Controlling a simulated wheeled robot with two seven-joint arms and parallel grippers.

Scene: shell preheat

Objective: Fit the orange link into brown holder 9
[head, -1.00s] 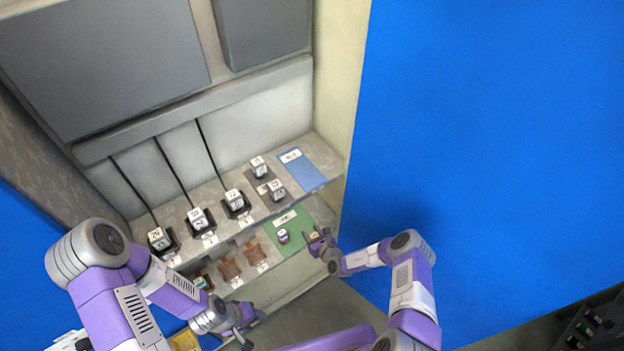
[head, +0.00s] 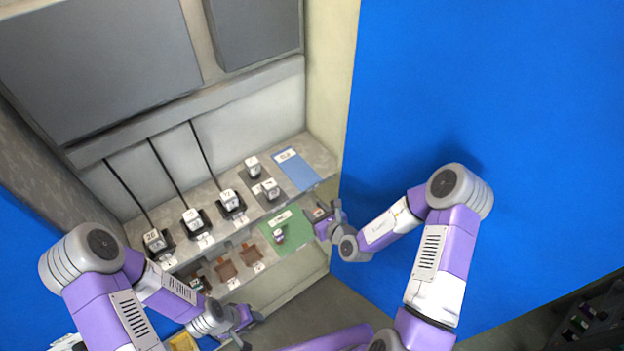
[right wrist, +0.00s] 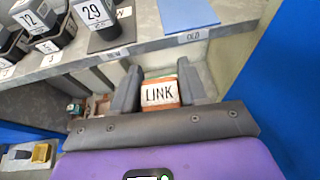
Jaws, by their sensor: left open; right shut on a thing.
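The orange link (right wrist: 160,94), with a white face lettered LINK, is between the dark fingers of my right gripper (right wrist: 159,84), which is shut on it. In the head view my right gripper (head: 329,213) holds the link (head: 318,211) above the right edge of the lower shelf. Three brown holders, one at the right (head: 250,254), one in the middle (head: 225,270) and one at the left (head: 196,284), stand on the lower shelf. Their number labels are too small to read, so I cannot tell which is 9. My left gripper (head: 250,327) is open and empty, below and in front of the shelf.
The upper shelf above carries several numbered white cubes in black holders (head: 160,252) and a blue mat (head: 298,170). The upper shelf's front edge overhangs near the brown holders.

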